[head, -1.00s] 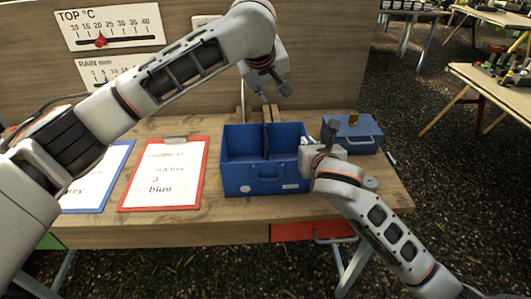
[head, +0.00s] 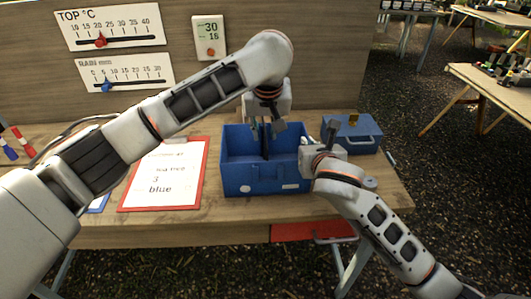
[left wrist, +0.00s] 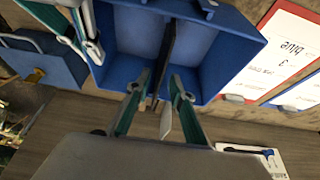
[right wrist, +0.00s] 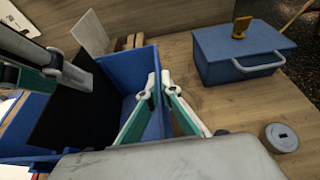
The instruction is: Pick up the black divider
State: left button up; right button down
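The black divider (head: 266,140) stands upright inside the open blue box (head: 265,180) on the bench. In the right wrist view the divider (right wrist: 70,115) is a dark panel in the box. My left gripper (head: 264,128) points down over the box's back part. In the left wrist view its fingers (left wrist: 160,90) are apart, one on each side of the divider (left wrist: 168,50); I see no clear contact. My right gripper (head: 320,150) is at the box's right side; in the right wrist view its fingertips (right wrist: 158,84) are close together on the box's side wall, which lies between them.
A closed blue case (head: 350,135) with a handle stands to the right, near a small round grey item (right wrist: 281,137). A red clipboard (head: 200,195) lies left of the box. A pale square plate (right wrist: 90,32) stands behind the box. A board with gauges rises behind.

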pick_arm(q)
jog(key=shift+x, duration=2.65)
jog(key=shift+f, duration=0.2)
grip_shut()
